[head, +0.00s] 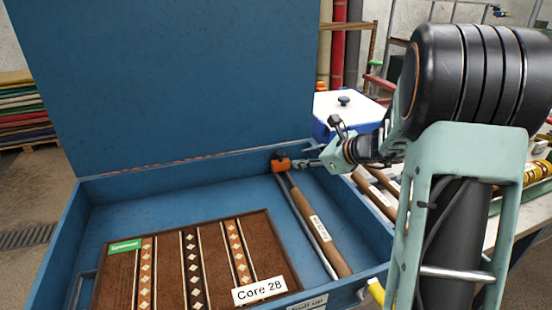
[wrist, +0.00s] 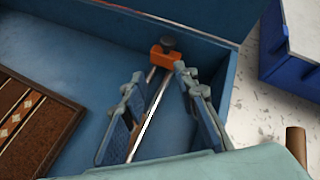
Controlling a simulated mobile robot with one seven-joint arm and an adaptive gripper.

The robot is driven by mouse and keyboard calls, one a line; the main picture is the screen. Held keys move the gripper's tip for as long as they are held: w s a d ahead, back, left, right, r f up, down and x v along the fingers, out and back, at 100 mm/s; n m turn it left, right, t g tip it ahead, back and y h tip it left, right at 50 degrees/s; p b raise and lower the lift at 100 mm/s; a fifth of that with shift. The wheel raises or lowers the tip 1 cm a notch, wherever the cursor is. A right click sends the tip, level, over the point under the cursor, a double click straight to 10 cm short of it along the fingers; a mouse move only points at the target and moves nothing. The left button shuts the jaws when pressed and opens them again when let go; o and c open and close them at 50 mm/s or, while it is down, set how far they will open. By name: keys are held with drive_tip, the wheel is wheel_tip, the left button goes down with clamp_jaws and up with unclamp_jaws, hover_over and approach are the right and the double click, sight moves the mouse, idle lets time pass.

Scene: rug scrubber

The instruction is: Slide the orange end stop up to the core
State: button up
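The orange end stop (head: 281,164) with a black knob on top sits at the far end of a metal rail (head: 316,230) inside the blue case. It also shows in the wrist view (wrist: 172,56). The core (head: 321,231), a brown tube with a white label, lies along the rail towards the near side. A stretch of rail shows between stop and core. My gripper (head: 304,164) is beside the end stop on its right in the head view. In the wrist view my gripper (wrist: 158,76) has its fingers spread, with nothing held. Whether a fingertip touches the stop is unclear.
The blue case (head: 375,235) has raised walls and an open lid (head: 165,80) behind. A patterned brown rug sample (head: 172,268) lies left of the rail. A blue and white box (head: 345,108) and more tubes (head: 376,192) are outside, to the right.

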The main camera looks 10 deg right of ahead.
sight(283, 154)
drive_tip(key=w+a+f+m, duration=0.1)
drive_tip(key=w, duration=0.2)
drive_tip(key=w+a+f+m+y+b, duration=0.1)
drive_tip(key=w+a, duration=0.1)
drive_tip(key=w, duration=0.1)
drive_tip(key=w+a+f+m+t, duration=0.1)
drive_tip(key=w+f, duration=0.1)
drive_tip(key=w, duration=0.1)
drive_tip(key=shift+w+a+f, duration=0.1)
drive_tip(key=shift+w+a, duration=0.05)
drive_tip(key=shift+w, duration=0.1)
drive_tip(key=shift+c, duration=0.3)
clamp_jaws()
